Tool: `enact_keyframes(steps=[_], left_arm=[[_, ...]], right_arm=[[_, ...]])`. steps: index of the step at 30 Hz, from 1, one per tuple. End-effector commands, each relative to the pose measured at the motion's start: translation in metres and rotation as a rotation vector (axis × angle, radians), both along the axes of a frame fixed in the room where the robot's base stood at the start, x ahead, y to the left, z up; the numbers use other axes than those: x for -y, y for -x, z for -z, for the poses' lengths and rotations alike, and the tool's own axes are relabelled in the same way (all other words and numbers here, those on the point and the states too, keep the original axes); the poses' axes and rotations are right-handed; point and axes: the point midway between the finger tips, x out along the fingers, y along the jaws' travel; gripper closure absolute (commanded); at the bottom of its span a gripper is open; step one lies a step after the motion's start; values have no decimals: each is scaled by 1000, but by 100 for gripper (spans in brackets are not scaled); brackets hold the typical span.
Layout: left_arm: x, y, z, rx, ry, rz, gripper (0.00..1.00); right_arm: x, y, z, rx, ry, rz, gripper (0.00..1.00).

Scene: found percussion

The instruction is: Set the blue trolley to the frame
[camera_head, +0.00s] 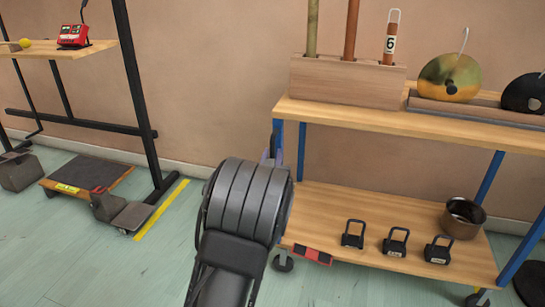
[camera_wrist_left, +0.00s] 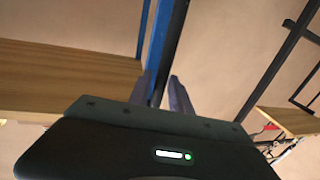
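The blue trolley has wooden shelves (camera_head: 430,121) on blue posts and castors, at the right of the head view. In the left wrist view the blue post (camera_wrist_left: 163,55) passes between the fingers of my left gripper (camera_wrist_left: 161,88). The fingers are close together with no clear gap to the post, so they look shut on it. The black frame (camera_head: 138,90) with a wooden top stands apart to the left. My right gripper is not in view.
The trolley carries a wooden block with tubes (camera_head: 345,82), round metal pieces (camera_head: 450,78), black padlock-like weights (camera_head: 395,242) and a metal pot (camera_head: 463,217). A yellow floor strip (camera_head: 161,209) lies beside the frame. Floor between frame and trolley is mostly clear. A wall stands behind.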

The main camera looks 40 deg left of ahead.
Motion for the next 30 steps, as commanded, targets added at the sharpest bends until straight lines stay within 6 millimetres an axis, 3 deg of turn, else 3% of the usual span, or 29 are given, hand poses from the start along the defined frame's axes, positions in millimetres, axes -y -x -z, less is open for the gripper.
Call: enact_keyframes(steps=[9, 30], left_arm=[[0, 0, 0, 0, 0, 0, 100], [0, 0, 0, 0, 0, 0, 100]], right_arm=[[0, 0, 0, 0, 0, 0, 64], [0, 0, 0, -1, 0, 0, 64]])
